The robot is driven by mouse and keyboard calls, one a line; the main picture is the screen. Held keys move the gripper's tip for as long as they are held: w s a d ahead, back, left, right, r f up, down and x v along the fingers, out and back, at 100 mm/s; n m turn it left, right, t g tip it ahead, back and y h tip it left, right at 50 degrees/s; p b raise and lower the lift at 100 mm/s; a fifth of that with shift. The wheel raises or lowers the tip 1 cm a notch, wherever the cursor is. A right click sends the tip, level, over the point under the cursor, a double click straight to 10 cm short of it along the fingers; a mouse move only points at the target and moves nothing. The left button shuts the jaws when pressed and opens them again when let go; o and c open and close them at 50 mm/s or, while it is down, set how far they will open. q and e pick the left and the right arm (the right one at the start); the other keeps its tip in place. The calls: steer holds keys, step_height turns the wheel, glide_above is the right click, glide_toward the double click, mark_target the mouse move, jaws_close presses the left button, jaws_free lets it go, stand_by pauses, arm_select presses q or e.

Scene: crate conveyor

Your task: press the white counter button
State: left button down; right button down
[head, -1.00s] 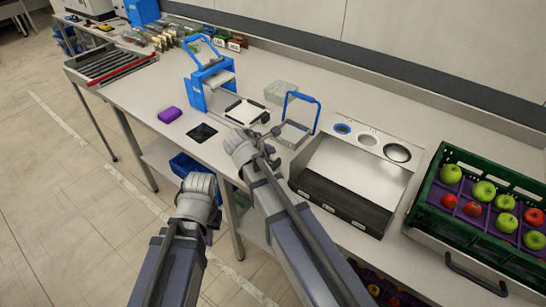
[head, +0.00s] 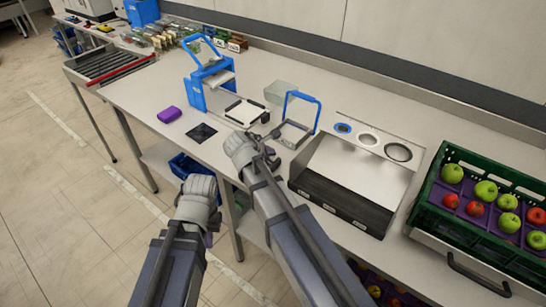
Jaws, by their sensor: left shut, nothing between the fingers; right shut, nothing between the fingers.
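I cannot make out a white counter button for certain. Small red and yellow button-like shapes (head: 105,28) sit at the far left end of the counter, too small to read well. My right gripper (head: 270,135) is shut and empty, over the counter's front part, beside a white plate with dark corners (head: 245,112). My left gripper (head: 213,226) is shut and empty in front of the counter's front edge, its fingers mostly hidden behind the wrist.
A blue press frame (head: 196,92), a purple block (head: 169,115) and a dark square (head: 202,133) lie left of my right gripper. A metal box with round openings (head: 350,165) and a green apple crate (head: 425,195) stand right.

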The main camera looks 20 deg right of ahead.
steer(key=shift+f, duration=0.35)
steer(key=shift+r, duration=0.1)
stand_by(0.4)
steer(key=shift+r+p, duration=0.7)
steer(key=shift+r, duration=0.2)
step_height(320, 180, up, 5)
steer(key=p, duration=0.5)
stand_by(0.5)
